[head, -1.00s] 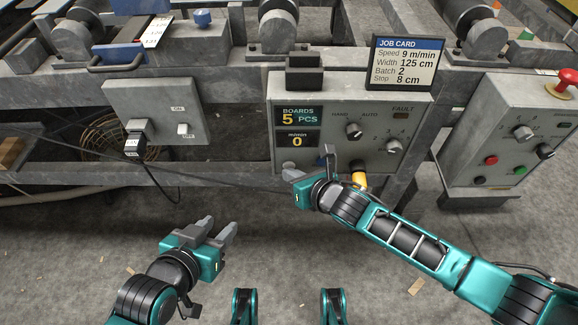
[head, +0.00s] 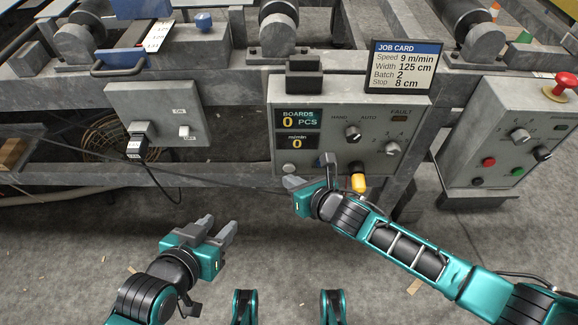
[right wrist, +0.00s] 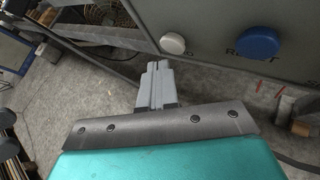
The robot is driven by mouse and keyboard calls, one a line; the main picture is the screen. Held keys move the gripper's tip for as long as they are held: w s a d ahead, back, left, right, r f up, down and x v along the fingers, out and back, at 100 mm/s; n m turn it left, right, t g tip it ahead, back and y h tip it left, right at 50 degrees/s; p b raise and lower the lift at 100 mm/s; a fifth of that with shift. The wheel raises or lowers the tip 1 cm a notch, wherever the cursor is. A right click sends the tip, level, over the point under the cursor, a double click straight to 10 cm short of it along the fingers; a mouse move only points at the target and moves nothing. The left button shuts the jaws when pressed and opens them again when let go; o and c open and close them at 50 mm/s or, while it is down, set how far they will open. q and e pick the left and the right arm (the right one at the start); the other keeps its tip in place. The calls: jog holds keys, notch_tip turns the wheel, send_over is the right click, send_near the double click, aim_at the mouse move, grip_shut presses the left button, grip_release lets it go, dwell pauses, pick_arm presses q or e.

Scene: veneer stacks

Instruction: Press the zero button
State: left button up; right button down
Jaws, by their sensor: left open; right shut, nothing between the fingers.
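The control panel (head: 345,110) shows a display (head: 297,119) reading BOARDS 0 PCS, with m/min 0 below. A round white button (head: 289,169) is at its lower left; it also shows in the right wrist view (right wrist: 172,43). I cannot read a label for it. A blue button (right wrist: 258,43) with a partly hidden label is to its right. My right gripper (head: 291,183) is shut and empty, its fingertips (right wrist: 158,66) just below the white button in the picture and seemingly apart from it. My left gripper (head: 220,230) is open and empty, low over the floor.
A job card (head: 402,67) stands on the panel's right top. An ON/OFF box (head: 157,113) is left; another panel (head: 508,135) with a red stop button (head: 560,87) is right.

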pick_arm(q)
jog(key=shift+r+p, duration=1)
jog(key=shift+p, duration=0.05)
pick_arm(e)
jog(key=shift+s, duration=2.5)
jog(key=s+d+r+n+h, duration=0.1)
jog(key=s+d+r+n, duration=0.3)
jog(key=n, duration=0.7)
jog(key=s+d+n+t+h, duration=0.15)
jog(key=d+n, duration=0.35)
jog(key=n, duration=0.7)
jog(key=s+d+r+n+g+h, duration=0.15)
jog(key=s+d+n, duration=0.3)
jog(key=n, duration=0.65)
pick_arm(q)
jog(key=s+a+r+y+p, duration=0.1)
jog(key=a+r+p, duration=0.3)
jog(key=r+p, duration=0.6)
jog(key=s+p, duration=0.1)
jog(key=p, duration=0.6)
jog(key=shift+r, duration=0.15)
pick_arm(e)
jog(key=d+r+t+h, duration=0.1)
jog(key=d+r, duration=0.2)
jog(key=r, duration=0.9)
jog(key=shift+s+d+h, duration=0.15)
jog(key=shift+s+h, duration=0.15)
jog(key=shift+s, duration=0.15)
